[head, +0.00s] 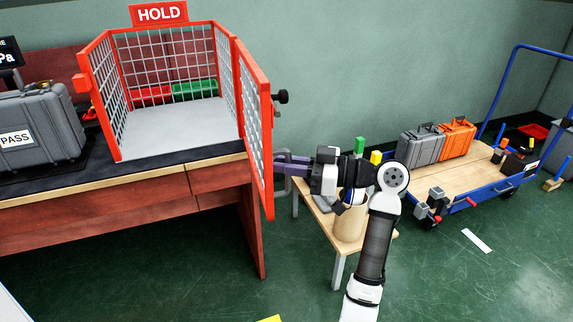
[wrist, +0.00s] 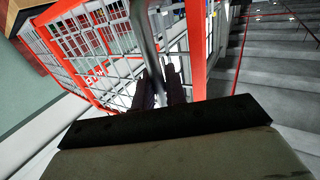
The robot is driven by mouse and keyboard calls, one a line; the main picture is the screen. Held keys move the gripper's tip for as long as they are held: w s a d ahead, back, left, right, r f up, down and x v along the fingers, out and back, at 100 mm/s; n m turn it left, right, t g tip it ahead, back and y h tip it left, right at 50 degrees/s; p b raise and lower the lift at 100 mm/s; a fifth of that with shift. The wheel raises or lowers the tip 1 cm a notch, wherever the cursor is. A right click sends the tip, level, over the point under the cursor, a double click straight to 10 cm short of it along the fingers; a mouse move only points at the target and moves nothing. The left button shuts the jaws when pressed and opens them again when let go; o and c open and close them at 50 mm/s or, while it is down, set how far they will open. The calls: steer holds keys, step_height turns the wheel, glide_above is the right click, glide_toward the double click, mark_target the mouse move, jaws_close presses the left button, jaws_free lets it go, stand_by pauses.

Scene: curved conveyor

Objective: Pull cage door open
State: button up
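The red-framed wire cage (head: 118,110) stands on the bench under a HOLD sign (head: 158,12). Its front is open and its grey floor looks bare. The cage door (head: 268,150) stands swung out at the right side, past the bench's front edge; its red frame also shows in the wrist view (wrist: 196,45). My gripper (head: 282,163) is at the outer face of the door, at the grey handle (head: 284,187). In the wrist view the dark fingers (wrist: 160,90) close around the grey handle bar (wrist: 143,30). The exact contact is partly hidden.
A black knob (head: 281,97) sticks out from the door's edge. A grey PASS case (head: 38,125) stands left of the cage. A small wooden table (head: 312,212) is below my arm. A blue cart (head: 480,185) with cases stands at right. Green floor is open in front.

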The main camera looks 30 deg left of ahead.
steer(key=o, duration=0.3)
steer(key=shift+d, duration=0.1)
steer(key=shift+o, duration=0.2)
steer(key=v, duration=1.3)
steer(key=shift+d+b, duration=0.4)
steer(key=shift+w+d, duration=0.1)
steer(key=shift+w, duration=0.05)
